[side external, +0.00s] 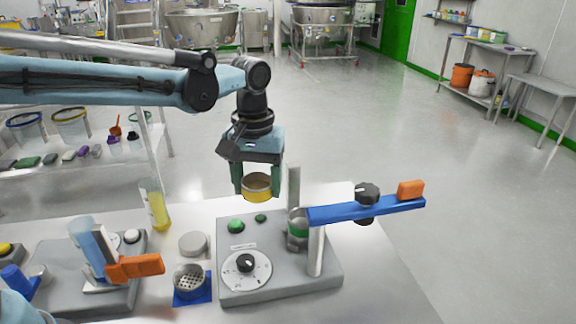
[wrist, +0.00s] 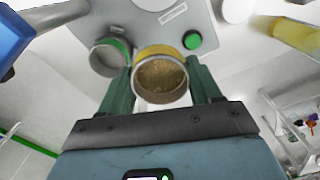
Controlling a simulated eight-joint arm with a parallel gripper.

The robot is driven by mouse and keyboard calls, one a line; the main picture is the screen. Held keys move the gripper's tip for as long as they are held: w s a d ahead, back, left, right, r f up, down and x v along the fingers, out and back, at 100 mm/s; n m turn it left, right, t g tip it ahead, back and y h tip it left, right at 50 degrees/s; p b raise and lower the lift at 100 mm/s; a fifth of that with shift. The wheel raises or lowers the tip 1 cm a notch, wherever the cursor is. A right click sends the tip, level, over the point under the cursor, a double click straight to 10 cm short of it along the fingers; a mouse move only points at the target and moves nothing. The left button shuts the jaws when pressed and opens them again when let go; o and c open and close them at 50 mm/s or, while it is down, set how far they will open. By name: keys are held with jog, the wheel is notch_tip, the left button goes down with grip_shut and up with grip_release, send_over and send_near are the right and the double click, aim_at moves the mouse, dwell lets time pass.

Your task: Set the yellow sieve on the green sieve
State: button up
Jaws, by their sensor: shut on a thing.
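The yellow sieve (side external: 257,193) is a short round ring with a yellow band. My gripper (side external: 257,180) is shut on it, with one green finger on each side, and holds it level in the air above the grey shaker base (side external: 330,277). In the wrist view the yellow sieve (wrist: 163,53) shows brown granules inside. The green sieve (side external: 297,242) stands on the base between two upright posts, to the right of and lower than my gripper. It also shows in the wrist view (wrist: 122,46), left of the yellow sieve, apparently empty.
A blue clamp bar (side external: 345,211) with a black knob and orange handle extends right from the front post (side external: 316,252). A yellow bottle (side external: 157,208) and perforated cup (side external: 190,281) stand left.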

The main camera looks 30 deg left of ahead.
jog(key=w+d+r, duration=0.2)
jog(key=w+d, duration=0.2)
jog(key=d, duration=0.4)
jog(key=shift+s+a+f, duration=0.1)
jog(key=shift+f, duration=1.15)
jog(key=shift+a+f, duration=0.1)
jog(key=shift+f, duration=1.1)
jog(key=shift+f, duration=0.9)
dwell(0.3)
jog(key=o, duration=1.3)
jog(key=shift+r, duration=0.1)
jog(key=shift+r, duration=3.95)
